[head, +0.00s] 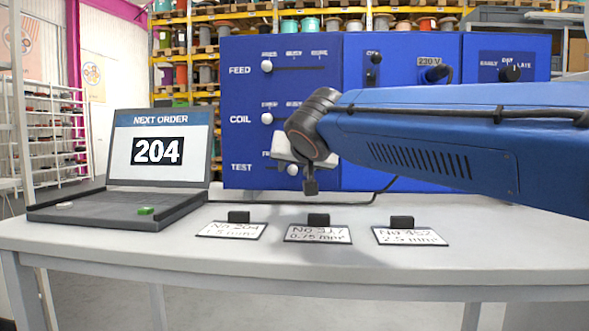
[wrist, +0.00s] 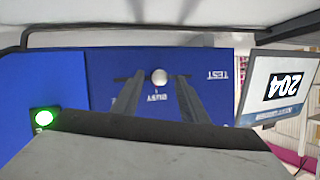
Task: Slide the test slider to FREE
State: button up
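The test slider is the lowest of three sliders on the blue panel. Its white knob (head: 292,169) is partly hidden in the head view by my gripper. Contact cannot be seen. The FREE label is hidden or unreadable.
The feed knob (head: 267,66) and coil knob (head: 267,118) sit left in their slots above. A green light (wrist: 44,118) glows on the panel. A laptop (head: 158,150) shows order 204. Three cards with black blocks, including the No 317 card (head: 318,234), lie on the table (head: 120,258).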

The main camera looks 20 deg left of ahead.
jog(key=shift+w+a+f, duration=0.15)
jog(key=shift+w+a, duration=0.05)
jog(key=shift+w, duration=0.2)
grip_shut()
jog(key=s+a, duration=0.1)
jog(key=a, duration=0.5)
jog(key=shift+s+a, duration=0.3)
jog(key=shift+s, duration=0.05)
grip_release()
jog(key=shift+a, duration=0.15)
jog(key=v, duration=1.7)
jog(key=shift+s, duration=0.2)
